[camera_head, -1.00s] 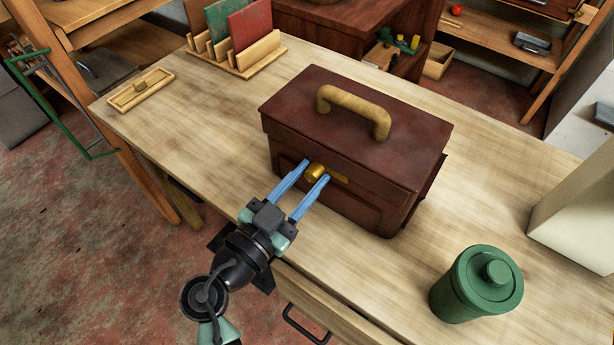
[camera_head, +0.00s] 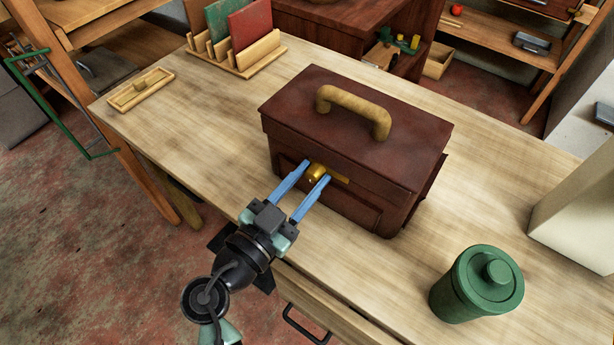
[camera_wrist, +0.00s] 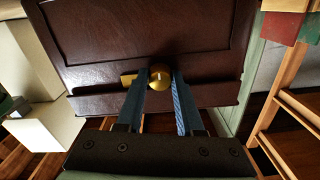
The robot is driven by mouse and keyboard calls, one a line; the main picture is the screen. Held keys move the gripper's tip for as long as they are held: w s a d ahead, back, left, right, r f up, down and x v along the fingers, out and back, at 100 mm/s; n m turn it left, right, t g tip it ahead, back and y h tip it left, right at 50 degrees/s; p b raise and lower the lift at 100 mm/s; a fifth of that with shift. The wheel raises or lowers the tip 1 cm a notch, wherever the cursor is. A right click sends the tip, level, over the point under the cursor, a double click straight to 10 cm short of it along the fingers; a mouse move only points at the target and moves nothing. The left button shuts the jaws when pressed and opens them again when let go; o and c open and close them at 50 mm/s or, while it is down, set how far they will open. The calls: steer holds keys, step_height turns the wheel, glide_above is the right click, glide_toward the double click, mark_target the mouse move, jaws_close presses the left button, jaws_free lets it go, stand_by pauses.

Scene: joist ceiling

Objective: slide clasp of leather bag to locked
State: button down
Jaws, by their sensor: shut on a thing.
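The leather bag (camera_head: 345,135) is a dark red-brown box with a tan handle (camera_head: 352,106) on its lid. It stands upright on the wooden table. Its brass clasp (camera_head: 316,172) is on the front face, a round knob on a short brass plate (camera_head: 338,180) that shows to the knob's right in the head view. My gripper (camera_head: 316,171) reaches in from the front with two blue fingers. The fingers are shut on the clasp knob, one on each side. In the wrist view the knob (camera_wrist: 159,77) sits between the fingertips, with the plate (camera_wrist: 129,79) showing to its left.
A green lidded canister (camera_head: 476,284) stands at the table's right front. A cream box (camera_head: 580,210) is at the right edge. A wooden rack (camera_head: 236,55) and a small wooden tray (camera_head: 140,91) are at the back left. The table (camera_head: 215,140) left of the bag is clear.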

mark_target(340, 179)
steer(key=shift+s+d+b, duration=0.2)
steer(key=shift+s+d, duration=0.4)
steer(key=shift+d, duration=0.25)
steer(key=shift+s+d+b, duration=0.2)
steer(key=shift+s+d, duration=0.35)
steer(key=shift+d, duration=0.25)
steer(key=c, duration=0.5)
jaws_free()
steer(key=shift+a, duration=0.15)
steer(key=shift+s+a, duration=0.15)
steer(key=shift+s, duration=0.15)
steer(key=b+v, duration=0.1)
steer(key=v, duration=1.1)
steer(key=shift+s+a, duration=0.1)
